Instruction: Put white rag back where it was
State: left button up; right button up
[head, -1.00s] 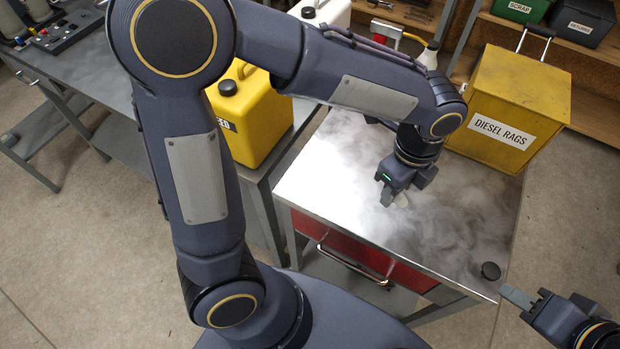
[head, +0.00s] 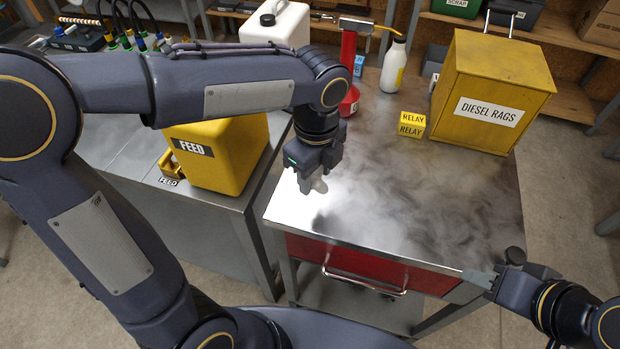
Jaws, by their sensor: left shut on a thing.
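My left gripper (head: 308,186) is over the left part of the steel table top (head: 400,225), pointing down. It is shut on a small piece of white cloth, the white rag (head: 321,185). Only a little of the rag shows at the fingers; the rest is hidden. I cannot tell whether the rag touches the table.
A yellow DIESEL RAGS box (head: 490,80) stands at the table's back right. Yellow RELAY blocks (head: 411,125), a white bottle (head: 393,68) and a red oil can (head: 349,100) are at the back. A yellow FEED can (head: 225,150) stands on the left bench. The table's middle is clear.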

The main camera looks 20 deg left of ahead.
pick_arm(q)
jog(key=w+f, duration=0.1)
jog(key=w+a+f, duration=0.1)
jog(key=f, duration=0.1)
jog(key=shift+w+a+f, duration=0.1)
jog(key=shift+w+a, duration=0.05)
jog(key=shift+w+a+f, duration=0.1)
jog(key=shift+w+f, duration=0.05)
jog(key=shift+f, duration=1.6)
jog(key=shift+f, duration=0.2)
jog(key=o, duration=0.9)
jog(key=shift+r, duration=0.1)
notch_tip(320, 180, up, 12)
jog(key=shift+r+p, duration=0.2)
jog(key=shift+p, duration=0.15)
